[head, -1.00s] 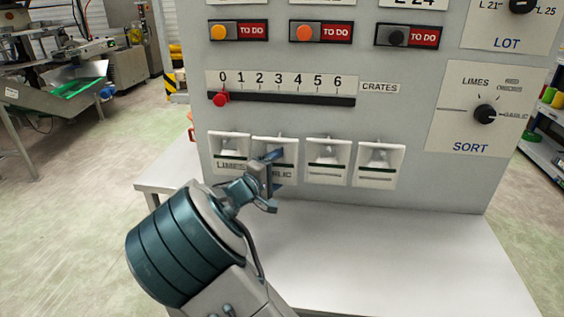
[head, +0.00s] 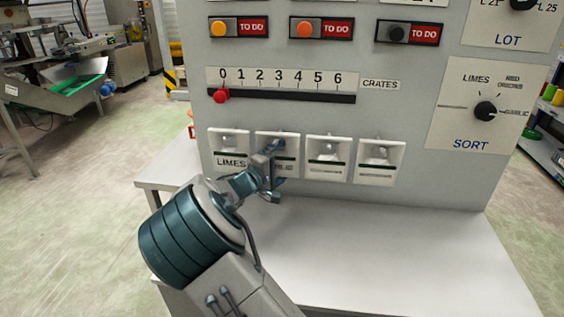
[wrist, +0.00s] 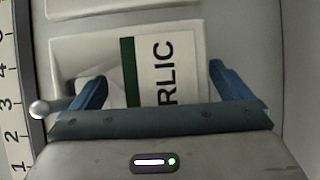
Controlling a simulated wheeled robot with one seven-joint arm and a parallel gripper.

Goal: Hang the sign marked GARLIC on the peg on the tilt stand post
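The GARLIC sign (head: 291,170) is the second from the left in a row of signs low on the grey panel. My gripper (head: 278,167) is in front of it and hides part of its lettering. In the wrist view the sign (wrist: 168,68) shows the letters RLIC turned sideways and a dark green stripe. The blue fingers of my gripper (wrist: 159,87) are spread apart, on either side of the sign's face. I cannot tell whether they touch it. The tilt stand post and its peg are not in view.
The LIMES sign (head: 230,155) hangs just left of GARLIC. Two more signs (head: 328,160) hang to the right. The crates slider (head: 290,96) with a red knob is above. The white table (head: 400,250) below the panel is clear at the right.

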